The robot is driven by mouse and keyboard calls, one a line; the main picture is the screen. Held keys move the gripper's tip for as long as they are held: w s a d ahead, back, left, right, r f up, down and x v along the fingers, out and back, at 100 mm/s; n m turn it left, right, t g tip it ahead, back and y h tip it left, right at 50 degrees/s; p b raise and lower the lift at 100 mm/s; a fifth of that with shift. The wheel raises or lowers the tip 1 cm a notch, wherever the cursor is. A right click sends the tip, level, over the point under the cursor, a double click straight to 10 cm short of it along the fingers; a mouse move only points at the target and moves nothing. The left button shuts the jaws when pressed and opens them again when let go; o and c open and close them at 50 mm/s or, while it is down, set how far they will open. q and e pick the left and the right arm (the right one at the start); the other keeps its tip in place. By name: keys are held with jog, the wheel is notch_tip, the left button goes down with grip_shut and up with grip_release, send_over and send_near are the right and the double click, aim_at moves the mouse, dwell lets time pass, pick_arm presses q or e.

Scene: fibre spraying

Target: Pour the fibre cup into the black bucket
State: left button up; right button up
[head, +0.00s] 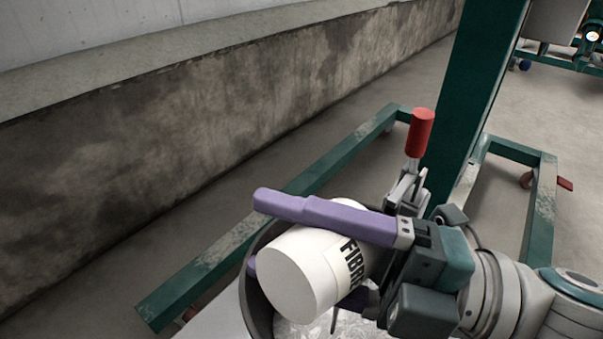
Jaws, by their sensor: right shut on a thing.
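The white fibre cup (300,277), with black lettering starting "FIBR", lies tilted on its side over the black bucket (257,311). Its plain round end faces the lower left; I cannot tell where its mouth is. My right gripper (257,233) has long purple fingers and is shut on the cup, with one finger along the upper side and the other mostly hidden behind it. The bucket shows only as a dark curved rim and wall, partly covered by the cup and gripper. Whitish stringy material (305,328) shows inside it. My left gripper is not in view.
A red-handled clamp (420,133) stands just behind my right gripper. A green steel frame (478,85) has a thick post and floor beams (215,262) around the bucket. A low concrete wall (180,130) runs along the left. Bare floor (565,125) lies at right.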

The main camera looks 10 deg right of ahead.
jog(key=shift+w+d+r+m, duration=0.1)
jog(key=shift+m, duration=0.3)
dwell(0.3)
jog(key=shift+d+r+m+t, duration=0.1)
jog(key=shift+m+t, duration=0.2)
jog(key=shift+y, duration=0.3)
jog(key=shift+w+d+r+m, duration=0.1)
jog(key=shift+w+d+m, duration=0.05)
jog(key=shift+m, duration=0.15)
